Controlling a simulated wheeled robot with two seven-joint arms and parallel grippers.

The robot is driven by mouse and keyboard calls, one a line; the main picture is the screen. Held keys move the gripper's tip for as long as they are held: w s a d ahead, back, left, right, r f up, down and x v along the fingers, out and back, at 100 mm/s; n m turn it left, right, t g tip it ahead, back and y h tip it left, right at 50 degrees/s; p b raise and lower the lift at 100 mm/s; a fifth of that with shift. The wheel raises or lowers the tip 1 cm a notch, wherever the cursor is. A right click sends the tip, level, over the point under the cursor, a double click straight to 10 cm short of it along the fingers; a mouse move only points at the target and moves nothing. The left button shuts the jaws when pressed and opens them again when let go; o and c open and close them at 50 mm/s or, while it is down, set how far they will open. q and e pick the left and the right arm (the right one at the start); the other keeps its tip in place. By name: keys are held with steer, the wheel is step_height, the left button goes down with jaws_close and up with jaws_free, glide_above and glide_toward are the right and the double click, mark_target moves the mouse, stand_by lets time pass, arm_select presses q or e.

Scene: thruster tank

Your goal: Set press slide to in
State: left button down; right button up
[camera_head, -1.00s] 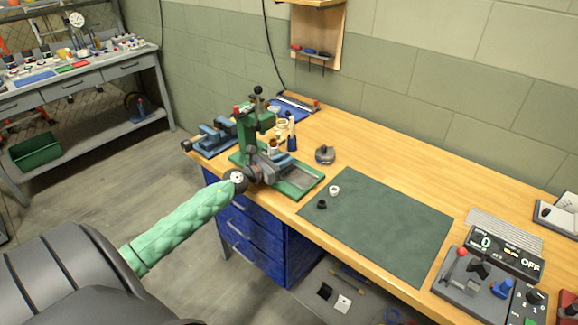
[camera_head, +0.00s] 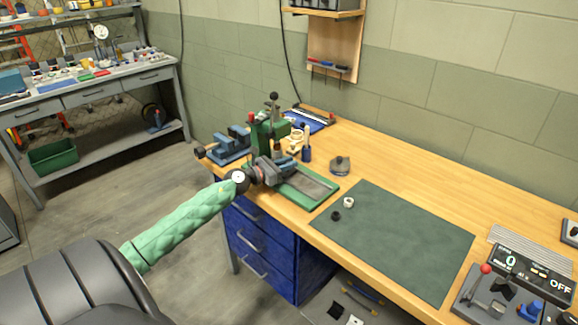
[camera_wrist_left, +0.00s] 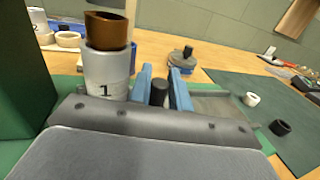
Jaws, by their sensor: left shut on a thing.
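The green press (camera_head: 268,133) stands on the bench, with its green base and a grey slide bed (camera_head: 308,187) reaching to the front right. My left gripper (camera_head: 279,171) is low in front of the press column, over the bed. In the left wrist view its two blue fingers (camera_wrist_left: 161,92) are shut on a short black knob (camera_wrist_left: 158,93). Beside them a silver cylinder marked 1 (camera_wrist_left: 106,76) carries a brown ring (camera_wrist_left: 107,30). My gripper's body hides most of the slide, so its exact position is unclear. My right gripper is not in view.
A blue vise (camera_head: 231,145) stands left of the press. A dark green mat (camera_head: 393,240) lies right of it, with a white ring (camera_head: 349,202) and a black ring (camera_head: 336,215). A control box (camera_head: 525,272) reads OFF at far right. Blue drawers (camera_head: 262,240) are below the bench.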

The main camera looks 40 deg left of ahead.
arm_select(q)
steer(key=shift+a, duration=0.25)
steer(key=c, duration=1.6)
jaws_free()
